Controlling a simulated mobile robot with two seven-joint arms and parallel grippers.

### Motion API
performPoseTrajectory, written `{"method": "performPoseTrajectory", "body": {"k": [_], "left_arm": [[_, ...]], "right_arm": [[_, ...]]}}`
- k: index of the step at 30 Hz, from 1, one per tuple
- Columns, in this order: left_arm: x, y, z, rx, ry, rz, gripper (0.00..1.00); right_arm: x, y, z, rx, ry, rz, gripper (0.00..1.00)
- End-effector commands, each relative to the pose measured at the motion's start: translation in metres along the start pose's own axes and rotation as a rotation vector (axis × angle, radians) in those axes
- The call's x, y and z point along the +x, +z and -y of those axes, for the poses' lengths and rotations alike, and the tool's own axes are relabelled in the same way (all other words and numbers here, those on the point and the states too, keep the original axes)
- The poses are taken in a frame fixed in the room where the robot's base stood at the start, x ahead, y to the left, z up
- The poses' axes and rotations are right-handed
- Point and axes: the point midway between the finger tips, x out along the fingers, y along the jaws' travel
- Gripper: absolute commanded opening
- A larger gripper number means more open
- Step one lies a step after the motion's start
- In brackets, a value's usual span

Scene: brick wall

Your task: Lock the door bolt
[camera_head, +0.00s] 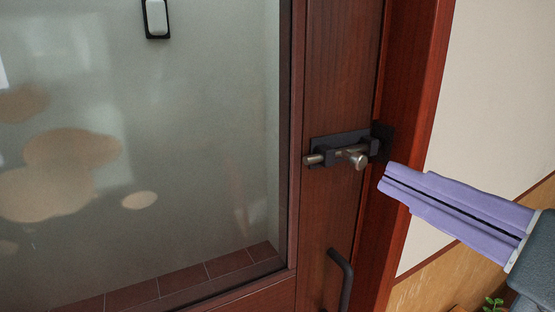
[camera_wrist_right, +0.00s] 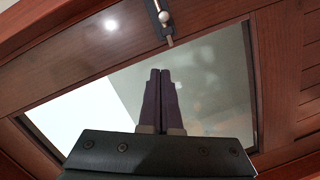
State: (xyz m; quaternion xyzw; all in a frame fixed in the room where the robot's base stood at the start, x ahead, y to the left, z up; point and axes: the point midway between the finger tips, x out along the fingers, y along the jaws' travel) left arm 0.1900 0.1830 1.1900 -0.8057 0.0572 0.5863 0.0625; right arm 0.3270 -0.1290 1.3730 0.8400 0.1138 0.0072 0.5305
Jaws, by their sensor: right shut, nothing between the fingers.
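The door bolt (camera_head: 325,157) is a metal rod with a round knob (camera_head: 358,161) on a dark plate, on the brown wooden door (camera_head: 330,215). The knob sticks out toward me. The dark catch (camera_head: 384,139) is on the door frame just right of the bolt. I cannot tell whether the rod's right end is inside the catch. My right gripper (camera_head: 383,177), with purple fingers, is shut and empty, right of and slightly below the knob, apart from it in the picture. The right wrist view shows the fingers (camera_wrist_right: 160,76) together, below the bolt (camera_wrist_right: 162,17). My left gripper is not in view.
A dark door handle (camera_head: 343,278) sits below the bolt. A large glass pane (camera_head: 200,200) fills the door to the left. The red-brown door frame (camera_head: 415,90) and a pale wall (camera_head: 500,90) lie right. A small plant (camera_head: 493,302) shows at the bottom right.

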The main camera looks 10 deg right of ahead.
Motion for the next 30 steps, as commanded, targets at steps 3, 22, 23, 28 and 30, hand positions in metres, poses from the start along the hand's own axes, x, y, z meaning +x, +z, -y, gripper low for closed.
{"method": "performPoseTrajectory", "body": {"k": [3, 22, 23, 28, 30], "left_arm": [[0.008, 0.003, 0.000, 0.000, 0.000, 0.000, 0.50], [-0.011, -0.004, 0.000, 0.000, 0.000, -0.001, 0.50], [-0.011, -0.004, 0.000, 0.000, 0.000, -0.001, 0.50], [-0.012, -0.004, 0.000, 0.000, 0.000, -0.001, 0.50], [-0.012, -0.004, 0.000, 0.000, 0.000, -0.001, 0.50]], "right_arm": [[0.010, 0.002, 0.002, 0.000, 0.005, 0.000, 0.00], [0.104, 0.025, 0.000, -0.002, -0.003, 0.003, 0.00], [0.105, 0.028, 0.000, -0.003, -0.003, 0.001, 0.00], [0.107, 0.038, 0.000, -0.001, -0.001, 0.002, 0.00], [0.107, 0.040, 0.000, 0.000, -0.001, 0.002, 0.00]]}}
